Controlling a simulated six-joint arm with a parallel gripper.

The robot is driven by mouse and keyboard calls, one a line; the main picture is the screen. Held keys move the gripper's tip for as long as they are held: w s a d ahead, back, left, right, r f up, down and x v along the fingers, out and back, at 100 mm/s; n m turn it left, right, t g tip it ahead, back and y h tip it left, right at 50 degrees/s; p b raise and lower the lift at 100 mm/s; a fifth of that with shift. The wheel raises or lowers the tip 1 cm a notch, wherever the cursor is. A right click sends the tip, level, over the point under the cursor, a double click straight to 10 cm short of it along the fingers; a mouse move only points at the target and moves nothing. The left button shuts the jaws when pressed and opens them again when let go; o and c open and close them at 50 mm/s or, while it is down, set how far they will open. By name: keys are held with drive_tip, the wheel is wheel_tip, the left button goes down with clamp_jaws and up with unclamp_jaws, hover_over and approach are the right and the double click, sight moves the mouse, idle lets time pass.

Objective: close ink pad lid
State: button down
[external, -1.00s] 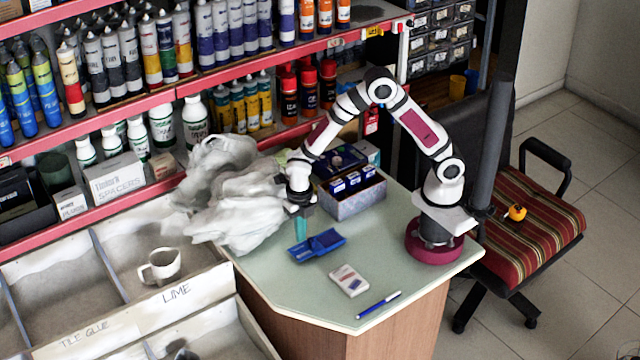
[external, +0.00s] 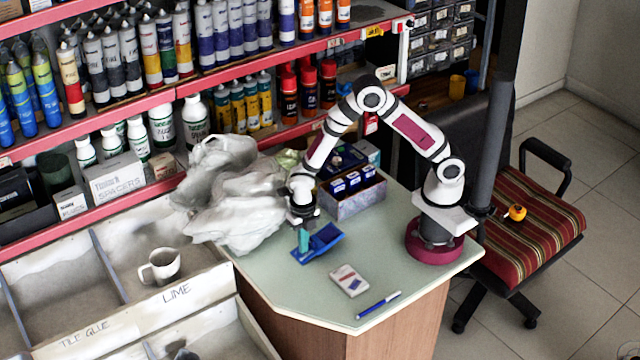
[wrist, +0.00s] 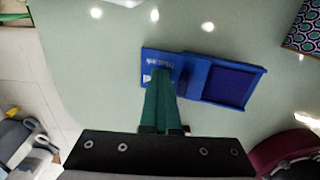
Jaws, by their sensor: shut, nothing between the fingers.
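The blue ink pad (external: 325,240) lies on the pale green table, its lid folded out to the left. In the wrist view its dark inked base (wrist: 228,85) shows at right, and the lid (wrist: 150,57), with pale lettering, at left. My gripper (external: 303,242) has green fingers, shut together and empty. In the wrist view the fingers (wrist: 162,85) reach over the lid and hide part of it. I cannot tell whether they touch it.
A white and red packet (external: 349,280) and a blue pen (external: 378,304) lie toward the table's front. A box of small blue cartons (external: 352,200) stands behind the ink pad. Crumpled plastic sheeting (external: 235,200) covers the table's left. The front left tabletop is clear.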

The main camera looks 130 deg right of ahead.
sight(324, 238)
drive_tip(key=shift+s+f, duration=0.15)
drive_tip(key=shift+s, duration=3.65)
drive_tip(key=shift+w, duration=0.2)
drive_tip(key=shift+r, duration=0.2)
drive_tip(key=shift+w+r, duration=0.2)
drive_tip(key=shift+r, duration=3.15)
